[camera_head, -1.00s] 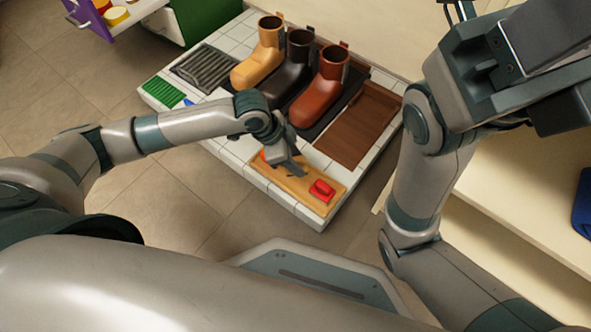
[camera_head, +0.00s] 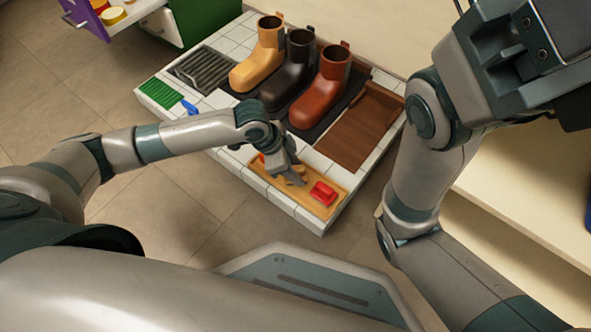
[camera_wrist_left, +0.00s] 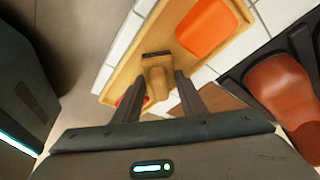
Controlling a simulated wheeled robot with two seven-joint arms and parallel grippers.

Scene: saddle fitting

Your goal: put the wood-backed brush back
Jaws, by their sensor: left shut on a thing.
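The wood-backed brush (camera_wrist_left: 156,78) is tan with a dark bristle edge at one end. It sits between the fingers of my left gripper (camera_wrist_left: 166,92), which is shut on it. In the head view the left gripper (camera_head: 294,178) is low over the long wooden tray (camera_head: 331,212), and the brush is mostly hidden by it. The left wrist view shows the brush within the tray's outline; I cannot tell whether it touches the tray floor. My right gripper is not in view.
A red brush (camera_head: 322,193) and an orange item (camera_wrist_left: 206,28) are in the same tray. Yellow (camera_head: 258,58), black (camera_head: 292,76) and brown (camera_head: 322,87) boots stand behind on a dark mat.

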